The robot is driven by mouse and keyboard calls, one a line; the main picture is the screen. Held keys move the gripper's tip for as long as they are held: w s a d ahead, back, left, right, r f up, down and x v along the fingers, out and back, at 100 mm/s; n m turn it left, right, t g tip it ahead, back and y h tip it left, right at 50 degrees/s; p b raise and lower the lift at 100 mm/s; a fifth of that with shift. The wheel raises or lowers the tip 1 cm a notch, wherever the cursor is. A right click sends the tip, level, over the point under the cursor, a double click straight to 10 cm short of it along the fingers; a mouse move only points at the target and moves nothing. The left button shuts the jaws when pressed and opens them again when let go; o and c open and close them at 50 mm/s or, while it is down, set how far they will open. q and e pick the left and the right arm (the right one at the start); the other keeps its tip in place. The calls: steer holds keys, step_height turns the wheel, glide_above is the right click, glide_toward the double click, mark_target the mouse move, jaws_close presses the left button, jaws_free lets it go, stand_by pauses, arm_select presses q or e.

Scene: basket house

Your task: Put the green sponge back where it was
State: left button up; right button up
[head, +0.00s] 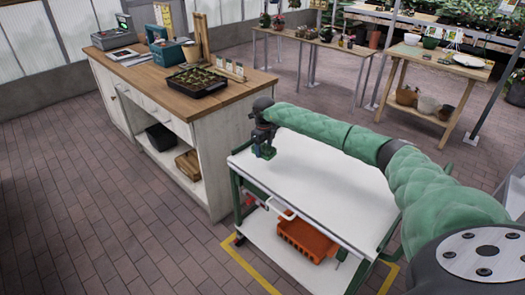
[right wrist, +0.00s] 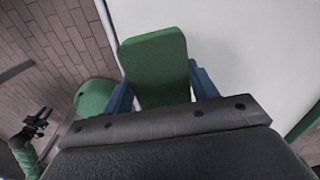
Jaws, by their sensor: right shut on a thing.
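The green sponge (right wrist: 155,62) is a flat block between the blue fingers of my right gripper (right wrist: 160,85) in the right wrist view. The gripper is shut on it. In the head view my right gripper (head: 264,150) points down over the far left end of the white cart top (head: 325,185), and a bit of the green sponge (head: 267,154) shows at its fingers. I cannot tell whether the sponge touches the cart top. My left gripper (right wrist: 38,122) shows small and dark at the left of the right wrist view; its fingers are too small to read.
A wooden-topped workbench (head: 235,90) at the left holds a black seedling tray (head: 195,82) and a blue toolbox (head: 172,50). An orange crate (head: 305,238) sits on the cart's lower shelf. The cart top right of my gripper is bare. Plant tables (head: 320,40) stand behind.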

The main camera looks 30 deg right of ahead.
arm_select(q)
steer(key=shift+w+r, duration=0.2)
steer(key=shift+r, duration=0.1)
